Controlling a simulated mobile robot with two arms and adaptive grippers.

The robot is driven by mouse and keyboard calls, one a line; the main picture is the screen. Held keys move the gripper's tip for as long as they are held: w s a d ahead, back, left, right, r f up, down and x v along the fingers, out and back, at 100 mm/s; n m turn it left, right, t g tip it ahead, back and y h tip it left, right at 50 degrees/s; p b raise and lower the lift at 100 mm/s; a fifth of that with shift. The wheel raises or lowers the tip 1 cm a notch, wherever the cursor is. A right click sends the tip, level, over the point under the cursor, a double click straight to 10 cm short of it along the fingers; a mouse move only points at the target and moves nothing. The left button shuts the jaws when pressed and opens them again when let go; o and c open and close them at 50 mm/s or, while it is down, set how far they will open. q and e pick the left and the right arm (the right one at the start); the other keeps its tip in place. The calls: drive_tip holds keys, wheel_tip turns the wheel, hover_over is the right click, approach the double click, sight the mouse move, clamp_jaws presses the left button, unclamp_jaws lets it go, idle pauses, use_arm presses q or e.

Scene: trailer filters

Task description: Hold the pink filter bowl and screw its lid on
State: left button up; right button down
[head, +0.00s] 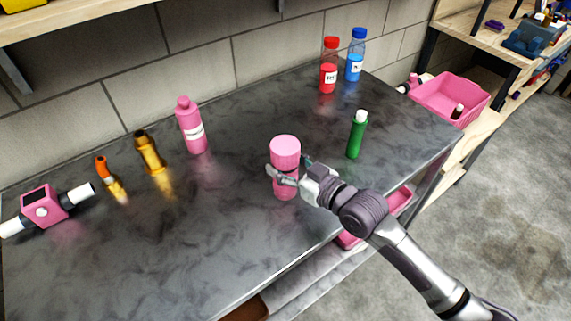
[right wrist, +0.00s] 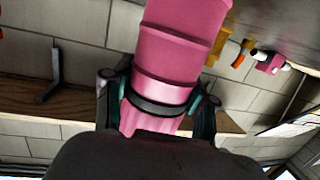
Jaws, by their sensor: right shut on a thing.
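A pink cylinder, the filter bowl (head: 286,189), is upright at or just above the dark counter, near its front edge. A lighter pink, round-topped part that looks like the lid (head: 285,147) is at its upper end. My right gripper (head: 283,175) reaches in from the right and is shut around the cylinder. In the right wrist view the fingers of the gripper (right wrist: 158,98) clasp the pink bowl (right wrist: 182,40) on both sides near a dark band. A ribbed pink end shows beyond that band. I cannot tell how tightly the lid sits. My left gripper is not in view.
A green bottle (head: 357,135) stands right of the bowl. Red (head: 329,68) and blue (head: 355,56) bottles are behind. A pink bottle (head: 191,125), brass fittings (head: 150,153) and a pink housing (head: 44,207) are left. A pink crate (head: 450,92) is beyond the counter's right end.

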drive_tip(key=shift+f, duration=0.15)
drive_tip(key=shift+f, duration=0.15)
drive_tip(key=shift+c, duration=1.7)
unclamp_jaws()
drive_tip(key=shift+s+d, duration=0.1)
drive_tip(key=shift+s, duration=0.05)
drive_tip(key=v, duration=1.1)
drive_tip(key=shift+s+d+b, duration=0.2)
drive_tip(key=shift+s+b, duration=0.1)
drive_tip(key=shift+b, duration=0.15)
